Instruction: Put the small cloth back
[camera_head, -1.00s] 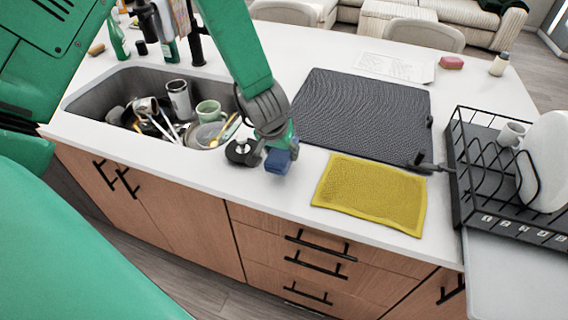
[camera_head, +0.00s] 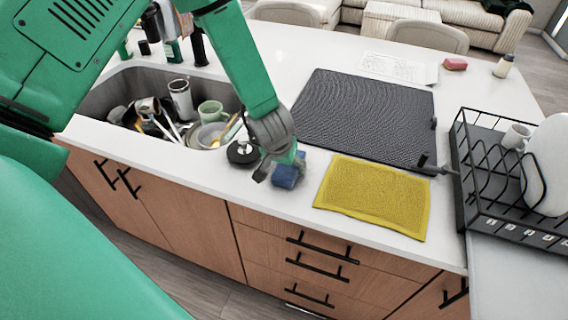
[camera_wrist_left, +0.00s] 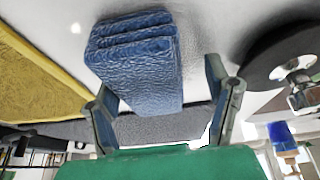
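The small cloth is a folded blue cloth (camera_head: 286,176) at the front edge of the white counter, left of the yellow mat. In the left wrist view the cloth (camera_wrist_left: 135,65) shows as a thick folded block in front of and partly between my fingers. My left gripper (camera_head: 281,166) is directly at the cloth. In the wrist view the left gripper's fingers (camera_wrist_left: 160,108) are spread, with a clear gap between the right finger and the cloth; the left finger is close beside it. Whether the cloth's underside rests fully on the counter is hard to tell. My right gripper is not in view.
A yellow textured mat (camera_head: 374,198) lies to the right. A dark ribbed drying mat (camera_head: 365,115) is behind it. A black dish rack (camera_head: 462,180) stands at right. A round black sink stopper (camera_head: 241,153) and a sink (camera_head: 101,96) with dishes are at left.

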